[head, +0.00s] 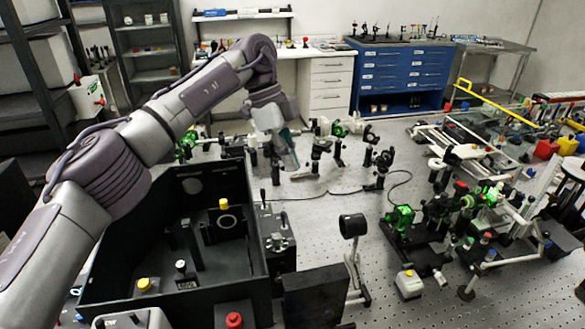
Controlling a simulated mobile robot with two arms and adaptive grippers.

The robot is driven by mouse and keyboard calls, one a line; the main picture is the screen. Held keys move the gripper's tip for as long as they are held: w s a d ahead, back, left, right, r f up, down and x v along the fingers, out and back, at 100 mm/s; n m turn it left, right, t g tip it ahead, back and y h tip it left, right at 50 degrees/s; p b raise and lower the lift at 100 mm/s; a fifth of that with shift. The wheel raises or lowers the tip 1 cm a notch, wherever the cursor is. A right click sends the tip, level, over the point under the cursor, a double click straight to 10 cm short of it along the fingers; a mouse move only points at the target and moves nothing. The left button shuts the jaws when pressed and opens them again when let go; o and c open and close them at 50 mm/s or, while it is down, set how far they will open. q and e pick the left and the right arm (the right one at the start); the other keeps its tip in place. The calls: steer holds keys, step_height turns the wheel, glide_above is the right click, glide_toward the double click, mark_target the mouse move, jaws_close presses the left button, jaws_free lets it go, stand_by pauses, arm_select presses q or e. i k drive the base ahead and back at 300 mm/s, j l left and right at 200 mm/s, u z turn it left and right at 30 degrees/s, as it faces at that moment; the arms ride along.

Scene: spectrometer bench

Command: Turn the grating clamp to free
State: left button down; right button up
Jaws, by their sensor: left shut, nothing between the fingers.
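The open black spectrometer box (262,262) stands at the lower left. Inside it is a dark upright mount with a round opening (228,222) and a yellow knob (224,204) on top. A second yellow knob (144,284) and a small silver-topped post (181,266) sit nearer the front. I cannot tell which of these parts is the grating clamp or how it is turned. My left gripper (289,163) hangs beyond the box, above the optical table, pointing down. It is shut and empty, apart from the box. My right gripper is out of view.
A red knob (234,320) sits at the box's front. A black panel (316,298) and a round black-headed stand (353,226) are right of the box. Optics mounts (400,217) crowd the right. The perforated table (308,210) has bare room in the middle.

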mark_target(144, 284)
steer(key=k, duration=2)
